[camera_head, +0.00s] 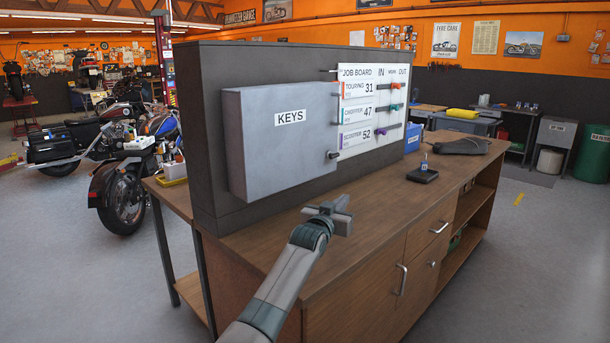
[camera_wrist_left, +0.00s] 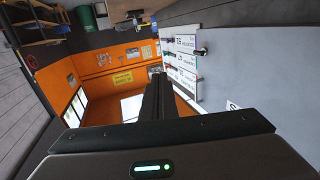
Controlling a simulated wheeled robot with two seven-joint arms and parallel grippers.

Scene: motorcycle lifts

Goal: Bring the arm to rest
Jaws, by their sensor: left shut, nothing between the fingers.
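My left gripper (camera_head: 341,213) is in the head view, above the front edge of the wooden counter (camera_head: 400,208). It is shut with nothing between its fingers, and it is apart from the panel behind it. In the left wrist view its shut fingers (camera_wrist_left: 157,100) point away from the camera. The grey key box (camera_head: 278,150), marked KEYS, is shut and hangs on the dark upright panel (camera_head: 215,75). The job board (camera_head: 372,105) is right of the box, with several labelled rows and coloured tags. My right gripper is in neither view.
A small black pad (camera_head: 422,176) with a little item on it and a dark bag-like thing (camera_head: 457,146) lie on the counter. A blue box (camera_head: 413,137) stands by the board's right end. Motorcycles (camera_head: 122,190) stand at left.

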